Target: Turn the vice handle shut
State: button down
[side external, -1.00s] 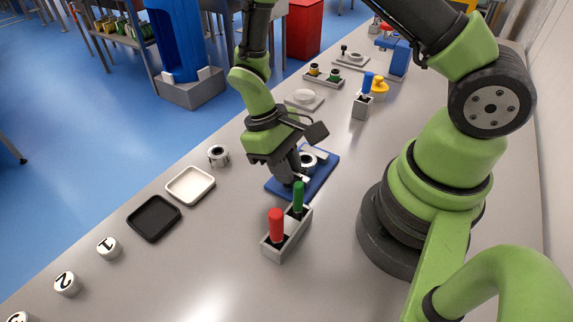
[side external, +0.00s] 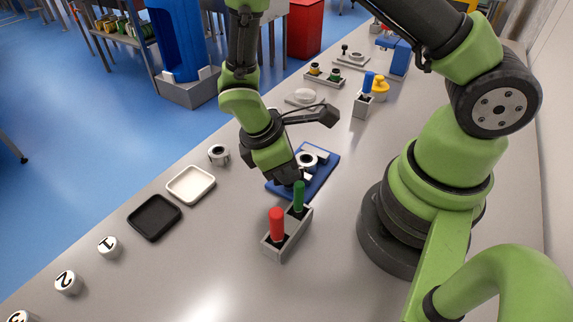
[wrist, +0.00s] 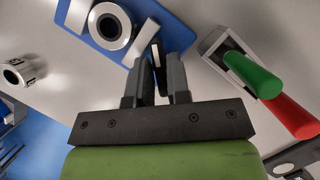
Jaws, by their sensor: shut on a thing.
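The vice has a blue base plate (side external: 327,169), also at the top of the wrist view (wrist: 170,15). Pale grey jaw blocks (wrist: 75,14) stand on it. A white round part with a dark bore (wrist: 110,25) sits between the jaws. My gripper (side external: 291,180) is tilted low over the near end of the vice. In the wrist view its two fingers (wrist: 158,72) are closed around the vice handle (wrist: 156,54), a narrow dark and white bar. The fingers hide much of the handle, and the gripper covers part of the vice in the side view.
A grey holder (side external: 285,242) with a red peg (side external: 276,225) and a green peg (side external: 298,196) stands close to my gripper. A white tray (side external: 190,185), a black tray (side external: 154,218) and a loose ring part (side external: 218,154) lie left.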

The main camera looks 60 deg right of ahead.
jog(key=n, duration=0.2)
jog(key=n+t+h, duration=0.1)
jog(key=n, duration=0.2)
jog(key=shift+s+f+n+t, duration=0.1)
jog(key=shift+s+n+t, duration=0.1)
jog(key=shift+n+t, duration=0.1)
dwell(0.5)
jog(key=c, duration=1.2)
grip_release()
jog(key=shift+w, duration=0.1)
jog(key=s+v, duration=0.1)
jog(key=v, duration=0.9)
jog(key=shift+w, duration=0.35)
